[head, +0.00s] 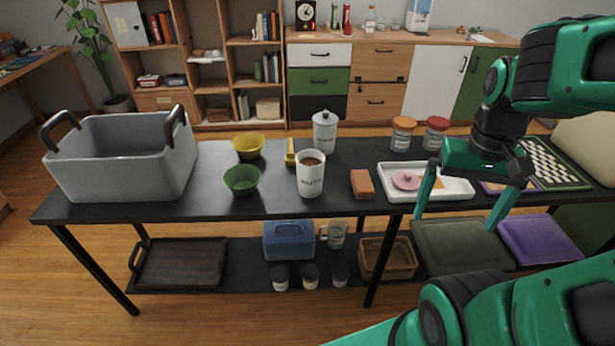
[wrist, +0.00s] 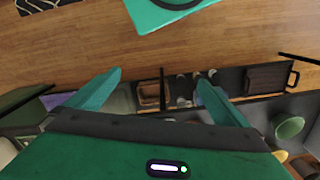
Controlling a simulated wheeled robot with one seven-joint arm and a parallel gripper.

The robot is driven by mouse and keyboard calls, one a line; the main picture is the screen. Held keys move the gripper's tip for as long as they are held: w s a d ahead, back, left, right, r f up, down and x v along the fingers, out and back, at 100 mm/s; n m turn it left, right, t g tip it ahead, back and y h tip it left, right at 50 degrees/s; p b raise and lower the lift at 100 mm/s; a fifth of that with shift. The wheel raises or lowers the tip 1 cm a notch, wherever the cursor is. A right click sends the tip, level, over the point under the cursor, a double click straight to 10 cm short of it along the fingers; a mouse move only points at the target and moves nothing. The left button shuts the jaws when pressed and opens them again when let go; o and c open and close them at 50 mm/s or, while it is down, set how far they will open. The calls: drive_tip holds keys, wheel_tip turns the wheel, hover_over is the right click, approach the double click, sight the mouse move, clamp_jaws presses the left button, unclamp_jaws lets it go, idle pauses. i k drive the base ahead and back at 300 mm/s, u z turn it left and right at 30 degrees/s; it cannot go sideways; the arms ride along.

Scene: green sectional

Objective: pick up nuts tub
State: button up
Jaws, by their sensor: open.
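The nuts tub (head: 311,182) is a tall white cup with dark lettering and brown contents at its open top. It stands upright near the front edge of the black table (head: 225,206), around the middle of the head view. My gripper (head: 456,222) is to the right of the tub, clearly apart from it, with its two green fingers pointing down in front of the table's right part. The fingers are spread and empty. They also show spread in the wrist view (wrist: 159,78), where I cannot make out the tub.
A lidded white canister (head: 325,133) stands behind the tub. A green bowl (head: 242,180) and yellow bowl (head: 249,146) are left of it, with a grey bin (head: 121,166) further left. An orange-brown block (head: 362,184) and white tray (head: 454,191) are to its right.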

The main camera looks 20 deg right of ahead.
sight(310, 163)
drive_tip(key=z, duration=2.15)
drive_tip(key=k, duration=0.9)
drive_tip(key=u, duration=1.7)
drive_tip(key=i, duration=0.5)
drive_tip(key=z, duration=0.05)
